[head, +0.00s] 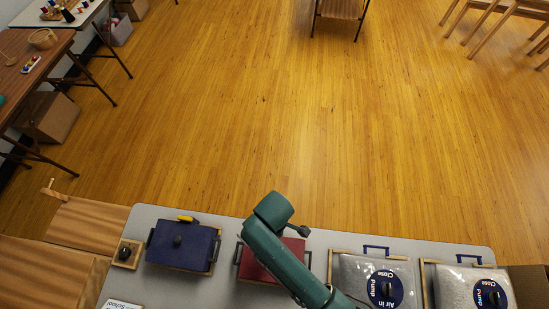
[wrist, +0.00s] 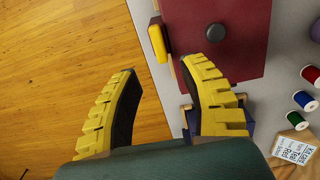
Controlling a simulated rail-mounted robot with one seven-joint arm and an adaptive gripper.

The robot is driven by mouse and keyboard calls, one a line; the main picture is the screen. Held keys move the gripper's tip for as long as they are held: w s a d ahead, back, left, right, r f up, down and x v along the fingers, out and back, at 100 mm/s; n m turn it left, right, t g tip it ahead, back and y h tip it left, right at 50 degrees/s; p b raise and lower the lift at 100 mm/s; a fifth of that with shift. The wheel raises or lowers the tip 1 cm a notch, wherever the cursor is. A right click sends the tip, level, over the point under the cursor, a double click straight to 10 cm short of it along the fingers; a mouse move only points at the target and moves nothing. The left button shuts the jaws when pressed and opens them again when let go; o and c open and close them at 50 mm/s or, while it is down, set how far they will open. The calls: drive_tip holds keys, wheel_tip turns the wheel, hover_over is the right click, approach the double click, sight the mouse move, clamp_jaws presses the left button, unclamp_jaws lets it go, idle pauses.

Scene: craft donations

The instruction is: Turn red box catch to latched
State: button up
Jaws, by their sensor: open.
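The red box (wrist: 250,45) fills the top of the wrist view, with a round dark knob (wrist: 216,32) on its lid. Its yellow catch (wrist: 158,40) sits at the box's left edge in that view, over a dark bracket. My gripper (wrist: 160,68) is open and empty, its yellow and black fingers pointing toward the catch. The catch lies just ahead of the gap between the fingertips, and the right fingertip overlaps the box edge. In the head view my green arm hides much of the red box (head: 257,267), including its catch.
A blue box (head: 180,246) with a yellow catch (head: 187,218) stands left of the red one on the grey table (head: 225,285). Two clear-topped pump boxes (head: 350,275) stand to the right. Several thread spools (wrist: 305,100) and a card (wrist: 295,148) lie beyond my right finger.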

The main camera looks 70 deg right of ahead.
wheel_tip(320, 180, down, 8)
drive_tip(key=shift+w+f+b, duration=0.1)
drive_tip(key=shift+b, duration=0.45)
clamp_jaws()
